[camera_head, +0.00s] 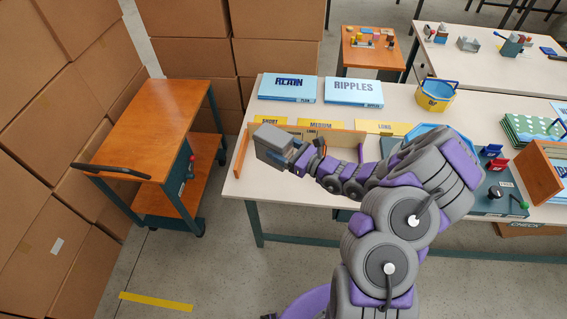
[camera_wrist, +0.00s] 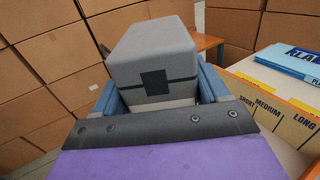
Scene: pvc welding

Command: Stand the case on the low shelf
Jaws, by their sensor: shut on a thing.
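The grey case (camera_head: 272,141) is held at the end of my arm, over the left front corner of the long table in the head view. In the wrist view the case (camera_wrist: 156,55) fills the upper middle, with a dark square patch on its near face. My gripper (camera_head: 290,158) is shut on the case, with a blue finger on each side of it in the wrist view (camera_wrist: 160,88). An orange trolley (camera_head: 150,115) stands to the left, with a low shelf (camera_head: 185,190) under its top.
The long table (camera_head: 300,187) carries an upright divider board, blue boxes labelled PLAIN (camera_head: 287,87) and RIPPLES (camera_head: 353,92), and a yellow bucket (camera_head: 434,95). Stacked cartons (camera_head: 60,150) wall the left side. Floor (camera_head: 230,240) is free between trolley and table.

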